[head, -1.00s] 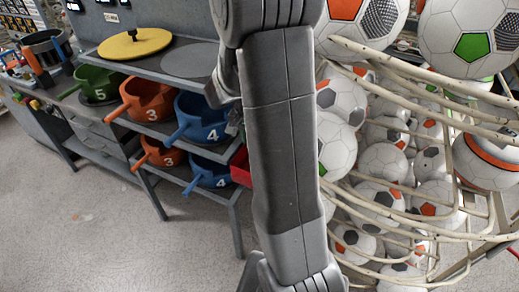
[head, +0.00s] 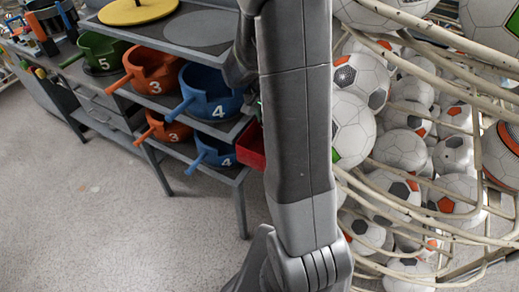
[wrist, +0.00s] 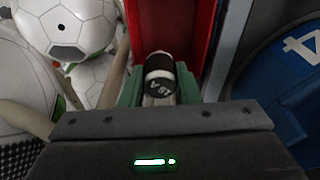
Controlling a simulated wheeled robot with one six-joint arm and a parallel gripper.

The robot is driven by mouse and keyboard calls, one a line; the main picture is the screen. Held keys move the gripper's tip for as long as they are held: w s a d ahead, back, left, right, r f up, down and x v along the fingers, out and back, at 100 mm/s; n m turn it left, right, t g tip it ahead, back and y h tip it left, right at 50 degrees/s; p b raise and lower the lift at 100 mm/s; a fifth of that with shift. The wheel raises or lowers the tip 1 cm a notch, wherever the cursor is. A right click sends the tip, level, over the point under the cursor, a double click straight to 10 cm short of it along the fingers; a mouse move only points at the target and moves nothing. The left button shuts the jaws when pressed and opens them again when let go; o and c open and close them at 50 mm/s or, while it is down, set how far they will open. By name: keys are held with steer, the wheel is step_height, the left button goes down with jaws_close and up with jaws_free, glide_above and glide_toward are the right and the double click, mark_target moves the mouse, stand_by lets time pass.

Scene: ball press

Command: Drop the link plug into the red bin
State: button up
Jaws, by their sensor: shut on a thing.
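The link plug (wrist: 159,68) is a small cylinder with black and white bands and a dark, lettered end, seen in the wrist view. My gripper (wrist: 160,86) has green fingers on both sides of the plug and is shut on it. The red bin (wrist: 208,28) lies just beyond the plug at the top of the wrist view, with its red walls showing; the plug overlaps its near part. I cannot tell the plug's height over it. In the head view the red bin (head: 251,147) is partly hidden behind my arm. My gripper is not visible there.
A wire cage (head: 420,204) of soccer balls (head: 352,130) stands right of the bin. On the left, a grey shelf (head: 240,210) holds blue pots (head: 208,90) and orange pots (head: 150,72); a blue pot (wrist: 270,80) is close right of my gripper. Open floor lies front left.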

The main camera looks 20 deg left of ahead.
steer(key=shift+f, duration=0.15)
steer(key=o, duration=1)
steer(key=shift+o, duration=0.2)
step_height(320, 180, up, 14)
steer(key=s, duration=0.2)
steer(key=shift+f+b, duration=0.15)
steer(key=shift+b, duration=0.3)
steer(key=shift+f, duration=0.1)
steer(key=f, duration=0.4)
steer(key=w+f, duration=0.1)
steer(key=f, duration=0.4)
steer(key=w+f+p, duration=0.1)
steer(key=f, duration=0.3)
steer(key=shift+f, duration=0.25)
steer(key=shift+r+p, duration=1.25)
steer(key=shift+r, duration=0.6)
